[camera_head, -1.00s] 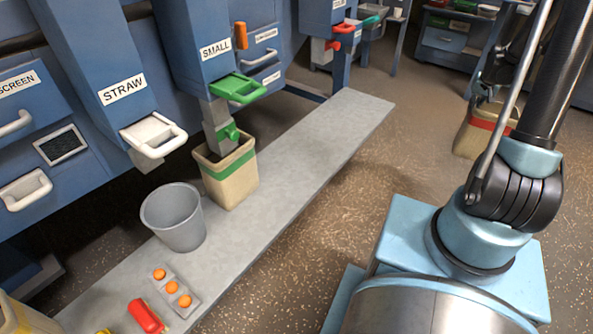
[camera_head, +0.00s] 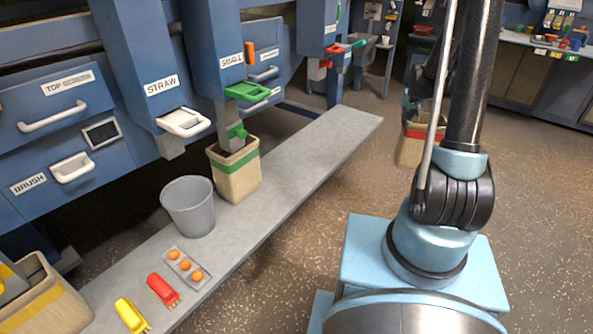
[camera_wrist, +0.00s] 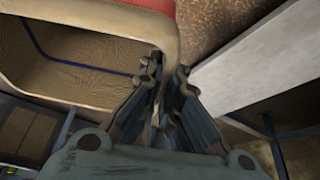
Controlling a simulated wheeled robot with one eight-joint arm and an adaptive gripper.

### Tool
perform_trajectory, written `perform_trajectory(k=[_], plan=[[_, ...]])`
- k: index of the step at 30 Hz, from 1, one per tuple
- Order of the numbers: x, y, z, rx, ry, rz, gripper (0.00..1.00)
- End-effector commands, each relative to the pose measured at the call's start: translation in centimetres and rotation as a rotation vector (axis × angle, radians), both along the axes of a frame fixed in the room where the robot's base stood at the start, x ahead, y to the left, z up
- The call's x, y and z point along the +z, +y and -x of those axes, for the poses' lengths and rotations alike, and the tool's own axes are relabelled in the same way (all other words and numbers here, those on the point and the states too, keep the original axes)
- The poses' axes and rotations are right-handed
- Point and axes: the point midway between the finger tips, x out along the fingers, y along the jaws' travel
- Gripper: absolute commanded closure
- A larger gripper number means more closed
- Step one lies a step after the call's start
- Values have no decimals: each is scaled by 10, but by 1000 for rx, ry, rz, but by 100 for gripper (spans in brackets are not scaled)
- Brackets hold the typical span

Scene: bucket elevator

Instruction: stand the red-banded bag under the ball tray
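The red-banded bag (camera_head: 408,151), an open beige bag with a red band, hangs upright above the floor at right of centre in the head view, partly behind my arm. In the wrist view its wall and rim (camera_wrist: 95,96) fill the upper left, with the red band at the top edge. My gripper (camera_wrist: 164,92) is shut on the bag's rim, one finger inside and one outside. A small grey tray with orange balls (camera_head: 172,255) lies on the bench. No label reading "ball" is legible.
A grey bench (camera_head: 300,160) runs diagonally, holding a grey bucket (camera_head: 190,208), a green-banded bag (camera_head: 236,175), red (camera_head: 162,289) and yellow (camera_head: 131,315) pieces. A red-handled spout (camera_head: 334,49) is at the far end. A yellow-banded bag (camera_head: 45,305) is lower left. Floor right of the bench is clear.

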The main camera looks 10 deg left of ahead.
Motion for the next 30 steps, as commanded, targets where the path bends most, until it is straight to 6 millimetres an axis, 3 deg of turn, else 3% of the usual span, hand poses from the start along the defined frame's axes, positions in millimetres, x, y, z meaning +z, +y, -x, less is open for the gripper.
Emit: perform_trajectory(k=[10, 16, 23, 30], plan=[[1, -7, 0, -7, -1, 1, 100], [3, 8, 0, 28, 0, 2, 100], [10, 57, 2, 137, 2, 3, 100], [21, 129, 12, 297, 3, 7, 100]])
